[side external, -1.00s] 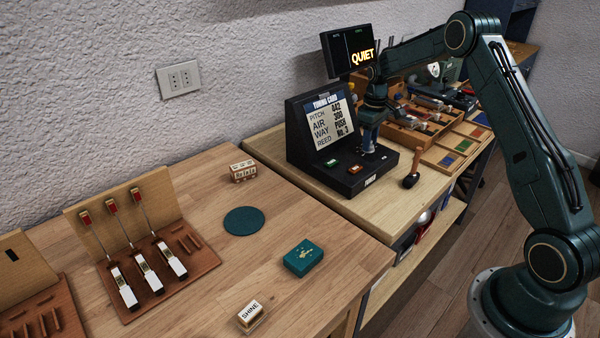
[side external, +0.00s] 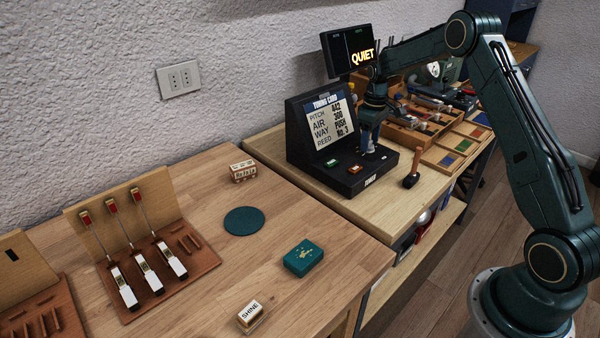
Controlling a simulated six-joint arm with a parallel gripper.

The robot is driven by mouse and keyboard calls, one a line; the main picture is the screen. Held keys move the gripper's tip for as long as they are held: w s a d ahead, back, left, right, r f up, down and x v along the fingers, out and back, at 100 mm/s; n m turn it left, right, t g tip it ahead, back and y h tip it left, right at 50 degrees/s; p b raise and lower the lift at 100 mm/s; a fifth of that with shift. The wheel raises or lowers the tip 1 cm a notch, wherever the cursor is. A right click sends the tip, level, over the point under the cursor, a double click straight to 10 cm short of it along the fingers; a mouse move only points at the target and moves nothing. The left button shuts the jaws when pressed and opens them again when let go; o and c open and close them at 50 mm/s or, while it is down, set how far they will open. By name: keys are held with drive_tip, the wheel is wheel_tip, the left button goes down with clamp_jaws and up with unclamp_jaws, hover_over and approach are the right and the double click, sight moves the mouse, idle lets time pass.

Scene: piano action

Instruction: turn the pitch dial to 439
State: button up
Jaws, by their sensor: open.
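The black tuning console (side external: 305,108) stands on the bench right of centre in the side external view. Its tuning card (side external: 332,122) reads PITCH 442, AIR 300, WAY PUSH, REED No. 3. Green (side external: 331,163) and red (side external: 355,169) controls sit on its lower deck. My gripper (side external: 368,150) points down over the right part of that deck, beside the card. Its jaws are open. The pitch dial cannot be made out; my gripper covers part of the deck, and whether it touches anything there is too small to tell.
A screen (side external: 349,50) reading QUIET stands behind the console. A dark-headed, wooden-handled tool (side external: 411,179) is at its right. A wooden tray (side external: 412,128) of parts lies beyond. On the near bench are a teal box (side external: 303,258), a green disc (side external: 244,220) and a SHINE block (side external: 250,314).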

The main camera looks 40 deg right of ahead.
wheel_tip(320, 180, up, 14)
drive_tip(key=shift+f, duration=0.2)
idle(0.4)
drive_tip(key=s+a+r+t, duration=0.3)
drive_tip(key=s+a+r, duration=0.9)
drive_tip(key=a, duration=0.4)
drive_tip(key=s+a+f+m+t, duration=0.1)
drive_tip(key=s+a, duration=0.3)
drive_tip(key=s, duration=0.6)
drive_tip(key=s+a+f+t, duration=0.1)
drive_tip(key=s+a+f, duration=0.2)
drive_tip(key=s, duration=0.7)
drive_tip(key=shift+s+a+m+t, duration=0.3)
drive_tip(key=shift+s+a+m, duration=0.1)
drive_tip(key=shift+a, duration=0.75)
